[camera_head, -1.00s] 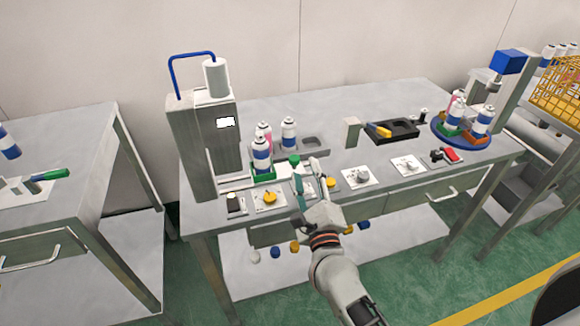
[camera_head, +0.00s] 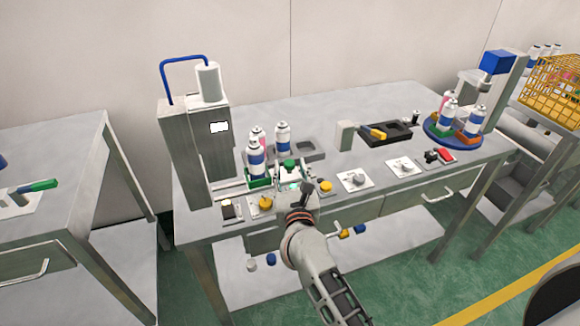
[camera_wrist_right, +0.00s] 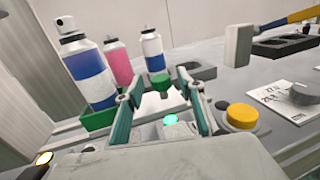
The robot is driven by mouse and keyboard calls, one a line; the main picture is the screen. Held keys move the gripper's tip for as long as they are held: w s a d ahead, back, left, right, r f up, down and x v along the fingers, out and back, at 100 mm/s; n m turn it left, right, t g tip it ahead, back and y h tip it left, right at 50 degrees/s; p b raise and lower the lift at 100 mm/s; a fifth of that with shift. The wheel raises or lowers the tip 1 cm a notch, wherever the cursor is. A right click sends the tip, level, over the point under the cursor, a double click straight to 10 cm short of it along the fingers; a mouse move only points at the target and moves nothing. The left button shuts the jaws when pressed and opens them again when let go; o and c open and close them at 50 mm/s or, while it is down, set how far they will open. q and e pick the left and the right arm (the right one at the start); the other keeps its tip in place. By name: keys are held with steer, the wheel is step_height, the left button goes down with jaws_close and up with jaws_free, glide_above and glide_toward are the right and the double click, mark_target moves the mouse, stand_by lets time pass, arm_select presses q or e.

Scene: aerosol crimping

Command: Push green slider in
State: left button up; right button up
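The green slider knob (camera_head: 289,163) stands at the press station near the front of the table. In the right wrist view the green knob (camera_wrist_right: 160,84) is beyond and between my fingertips. My right gripper (camera_head: 289,182) is over the front panel, with its teal fingers spread apart and nothing held. In the wrist view the open gripper (camera_wrist_right: 160,98) has one finger on each side of the knob's line; contact cannot be told. A green holder (camera_wrist_right: 98,120) left of the fingers carries a blue-and-white can (camera_wrist_right: 91,78). My left gripper is out of view.
A tall grey press (camera_head: 195,145) stands left. Yellow buttons (camera_head: 325,186) and (camera_head: 265,203) flank my gripper, and a green light (camera_wrist_right: 171,119) glows between the fingers. White dial plates (camera_head: 354,180) lie to the right. More cans (camera_head: 283,139) stand behind.

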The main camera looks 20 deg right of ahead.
steer(key=shift+w+d, duration=0.1)
steer(key=shift+w, duration=0.3)
jaws_close()
